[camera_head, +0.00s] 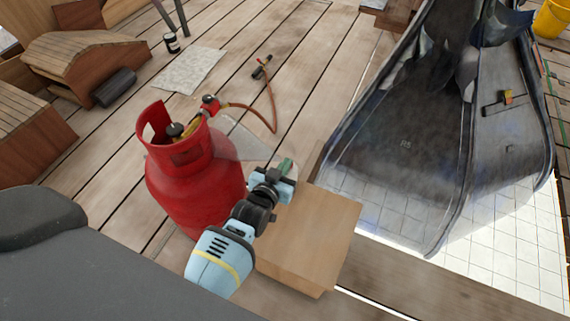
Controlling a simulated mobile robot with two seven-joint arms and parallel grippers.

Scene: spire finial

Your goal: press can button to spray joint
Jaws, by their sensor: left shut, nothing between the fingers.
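My left gripper (272,183), pale blue and black, is shut and empty above the far end of a wooden box (320,235). A small green thing (285,166) shows just beyond its fingers; it may be the can, but the gripper hides most of it and I cannot see a button. A pale see-through wedge (240,142) spreads from near the gripper towards the red gas cylinder (190,180). The cylinder stands upright left of the gripper. Its valve carries a red regulator (211,103) with an orange hose (268,105). My right gripper is not in view.
A large dark metal piece (400,150) fills the right side over a pale grid surface (535,245). A torch-like tool (261,67) lies on the planks. A pale sheet (190,71), small tin (171,43) and wooden blocks (85,55) are at the upper left.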

